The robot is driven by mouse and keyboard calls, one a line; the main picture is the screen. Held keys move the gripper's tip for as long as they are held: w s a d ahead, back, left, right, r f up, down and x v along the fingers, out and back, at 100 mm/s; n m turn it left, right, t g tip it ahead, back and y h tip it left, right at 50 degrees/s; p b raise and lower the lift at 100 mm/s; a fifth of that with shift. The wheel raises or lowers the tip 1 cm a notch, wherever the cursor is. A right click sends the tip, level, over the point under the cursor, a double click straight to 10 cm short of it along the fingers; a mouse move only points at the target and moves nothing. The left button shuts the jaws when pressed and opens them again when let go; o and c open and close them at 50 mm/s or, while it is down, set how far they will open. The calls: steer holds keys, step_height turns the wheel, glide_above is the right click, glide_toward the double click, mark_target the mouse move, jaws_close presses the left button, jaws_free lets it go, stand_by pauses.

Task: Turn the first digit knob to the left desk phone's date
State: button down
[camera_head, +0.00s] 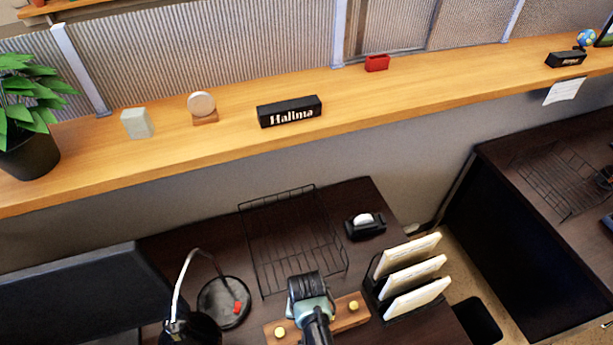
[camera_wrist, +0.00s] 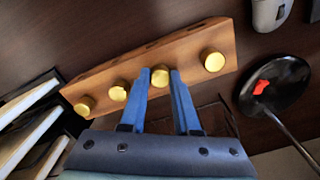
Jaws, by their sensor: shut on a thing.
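A wooden board (camera_head: 341,320) with several round brass knobs lies on the dark desk. In the wrist view the board (camera_wrist: 190,51) runs slantwise under my gripper (camera_wrist: 163,74). My blue fingers are shut on the brass knob (camera_wrist: 160,77) second from the right there. Bare knobs show at the right end (camera_wrist: 213,60) and on the left side (camera_wrist: 85,105). In the head view my gripper (camera_head: 308,292) hides the board's middle, with a knob on each side (camera_head: 279,333). Any digits are unreadable. I see no desk phone in either view.
A lamp (camera_head: 237,299) with a round black base stands left of the board. A file holder (camera_head: 386,310) with white folders is close on its right. A wire tray (camera_head: 290,245) and tape dispenser (camera_head: 364,226) lie behind. The wrist view shows a pale mouse-like object (camera_wrist: 268,14).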

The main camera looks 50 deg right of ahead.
steer(key=n, duration=0.5)
steer(key=shift+n+p, duration=0.3)
steer(key=n, duration=0.5)
steer(key=shift+n, duration=0.3)
steer(key=c, duration=0.6)
jaws_free()
steer(key=shift+c, duration=0.2)
steer(key=shift+r, duration=0.1)
step_height(320, 180, up, 13)
stand_by(0.4)
